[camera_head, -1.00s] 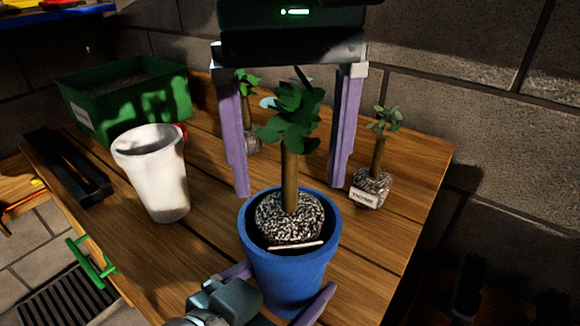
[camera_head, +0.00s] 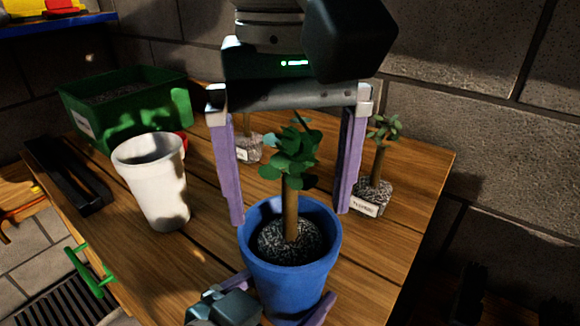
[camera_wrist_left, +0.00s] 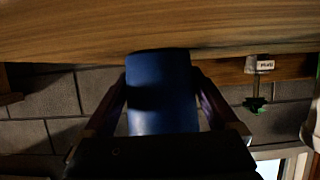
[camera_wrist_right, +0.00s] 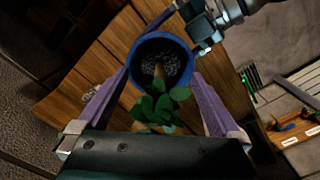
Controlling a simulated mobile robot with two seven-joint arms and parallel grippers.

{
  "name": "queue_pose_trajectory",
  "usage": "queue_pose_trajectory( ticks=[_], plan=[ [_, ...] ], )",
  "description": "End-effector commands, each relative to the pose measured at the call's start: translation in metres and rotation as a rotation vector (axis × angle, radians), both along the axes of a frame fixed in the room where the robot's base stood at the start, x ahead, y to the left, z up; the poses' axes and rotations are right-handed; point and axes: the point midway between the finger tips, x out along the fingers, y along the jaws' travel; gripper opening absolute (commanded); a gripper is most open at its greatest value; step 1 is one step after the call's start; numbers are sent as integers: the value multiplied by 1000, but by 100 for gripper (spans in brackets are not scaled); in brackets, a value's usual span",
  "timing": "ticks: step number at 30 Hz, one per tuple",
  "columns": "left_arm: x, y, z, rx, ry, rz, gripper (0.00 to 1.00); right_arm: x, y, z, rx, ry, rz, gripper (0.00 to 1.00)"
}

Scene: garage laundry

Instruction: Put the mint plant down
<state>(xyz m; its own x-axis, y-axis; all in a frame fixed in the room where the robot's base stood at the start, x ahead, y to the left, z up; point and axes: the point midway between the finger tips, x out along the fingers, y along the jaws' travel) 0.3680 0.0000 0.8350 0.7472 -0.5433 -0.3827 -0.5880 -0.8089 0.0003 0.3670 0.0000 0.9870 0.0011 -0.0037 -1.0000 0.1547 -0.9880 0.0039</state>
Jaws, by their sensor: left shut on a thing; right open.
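A leafy plant with a brown stem and speckled root ball, which I take as the mint plant (camera_head: 291,160), stands upright inside the blue pot (camera_head: 290,275). Its root ball sits below the rim. My left gripper (camera_head: 278,298) is shut on the pot from the front; the left wrist view also shows the pot (camera_wrist_left: 160,95) between its fingers. My right gripper (camera_head: 290,216) is open above the pot, one finger on each side of the plant and apart from the stem. The right wrist view shows the leaves (camera_wrist_right: 155,105) between its fingers.
A small plant in a labelled speckled block (camera_head: 372,195) stands right of the pot; another block (camera_head: 248,148) is behind. A white cup (camera_head: 152,180), green planter box (camera_head: 125,110) and black tray (camera_head: 70,175) stand left on the wooden table (camera_head: 200,255). A brick wall stands behind.

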Motion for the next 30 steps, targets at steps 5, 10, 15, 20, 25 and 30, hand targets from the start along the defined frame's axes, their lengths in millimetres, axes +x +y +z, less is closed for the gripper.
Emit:
queue_pose_trajectory(
  ticks=[5, 10, 15, 20, 25, 30],
  plan=[
    [0, 0, 0, 1, 1, 1, 32, 1, 1, 29, 3, -4, 0, 100],
    [0, 0, 0, 1, 1, 1, 32, 1, 1, 69, 3, -4, 0, 100],
    [0, 0, 0, 1, 1, 1, 32, 0, 1, 101, 1, -3, 0, 100],
    [0, 0, 0, 1, 1, 1, 32, 0, 0, 117, 0, -1, 0, 100],
    [0, 0, 0, 1, 1, 1, 32, 0, 0, 120, 1, 0, 0, 100],
    [0, 0, 0, 1, 1, 1, 97, 0, 0, 120, 1, 0, 0, 100]
  ],
)
